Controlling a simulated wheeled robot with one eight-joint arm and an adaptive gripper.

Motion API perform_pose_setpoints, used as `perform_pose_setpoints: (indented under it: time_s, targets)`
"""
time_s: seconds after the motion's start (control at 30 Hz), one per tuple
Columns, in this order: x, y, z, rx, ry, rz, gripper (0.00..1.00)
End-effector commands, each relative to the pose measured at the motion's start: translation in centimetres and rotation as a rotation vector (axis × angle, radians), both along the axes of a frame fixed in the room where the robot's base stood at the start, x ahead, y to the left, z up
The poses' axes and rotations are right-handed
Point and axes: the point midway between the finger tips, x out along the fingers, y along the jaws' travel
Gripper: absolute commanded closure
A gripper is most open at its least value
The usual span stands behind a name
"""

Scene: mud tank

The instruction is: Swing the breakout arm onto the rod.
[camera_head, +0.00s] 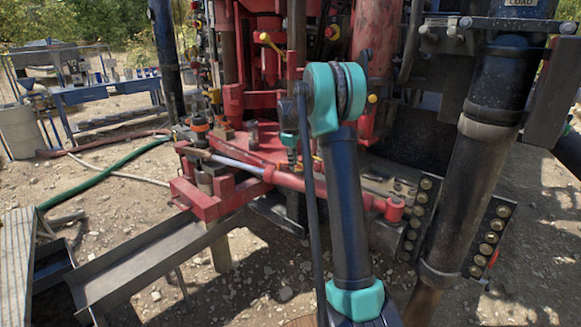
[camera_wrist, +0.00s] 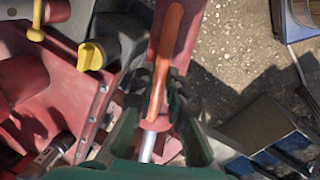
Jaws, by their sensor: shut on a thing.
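My gripper (camera_head: 290,143) points down over the red deck of the rig in the head view, partly hidden by my arm. In the wrist view my gripper (camera_wrist: 157,88) is shut around an orange bar-like handle (camera_wrist: 172,35), which I take to be the breakout arm's. Its far end runs up and away from the fingers over a red beam. A grey vertical pipe (camera_head: 296,40), likely the rod, stands just behind my gripper in the head view. Whether the breakout arm touches it is hidden.
A red cylinder (camera_head: 318,184) with a silver shaft (camera_head: 235,162) crosses the rig's front below my gripper. A yellow knob (camera_wrist: 92,55) sits left of the fingers in the wrist view. A metal trough (camera_head: 150,262) slopes at the left. A blue bench (camera_head: 105,92) stands behind.

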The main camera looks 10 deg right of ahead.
Motion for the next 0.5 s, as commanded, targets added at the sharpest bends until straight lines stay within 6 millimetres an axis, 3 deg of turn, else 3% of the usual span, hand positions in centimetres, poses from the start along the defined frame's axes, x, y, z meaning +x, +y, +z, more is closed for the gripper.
perform_pose_setpoints:
  time_s: [0.3,0.33,0.5]
  targets:
    - [0.70,-0.56,0.16,-0.007,-0.015,-0.009,1.00]
    - [0.72,-0.58,0.17,-0.007,-0.015,-0.009,0.83]
    - [0.64,-0.50,0.13,-0.007,-0.014,-0.008,0.67]
